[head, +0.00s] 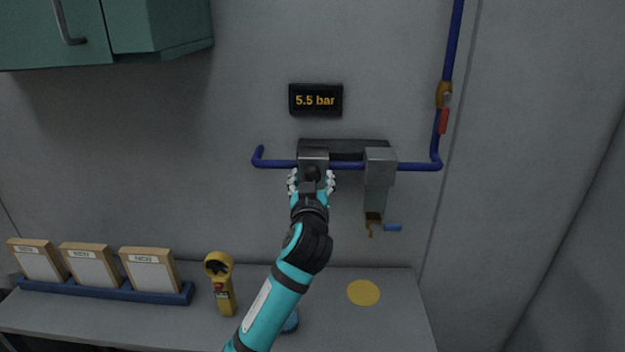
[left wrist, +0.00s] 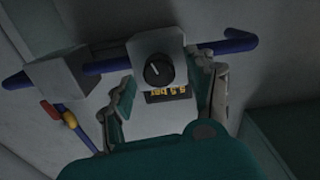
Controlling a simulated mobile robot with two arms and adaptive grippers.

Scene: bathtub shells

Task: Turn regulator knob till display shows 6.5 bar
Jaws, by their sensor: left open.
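The display (head: 316,99) on the wall reads 5.5 bar; it shows upside down in the left wrist view (left wrist: 168,95). The regulator knob (left wrist: 158,70) is dark and round with a pale pointer mark, on the grey regulator block (head: 313,155) on the blue pipe. My left gripper (head: 312,182) is open in front of the knob, fingers on either side of it. In the left wrist view the knob sits between the open fingers; whether they touch it I cannot tell. My right gripper is not in view.
A yellow handheld device (head: 220,285) and a blue rack (head: 105,290) with boxes stand on the counter (head: 320,325). A green cabinet (head: 100,30) hangs upper left.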

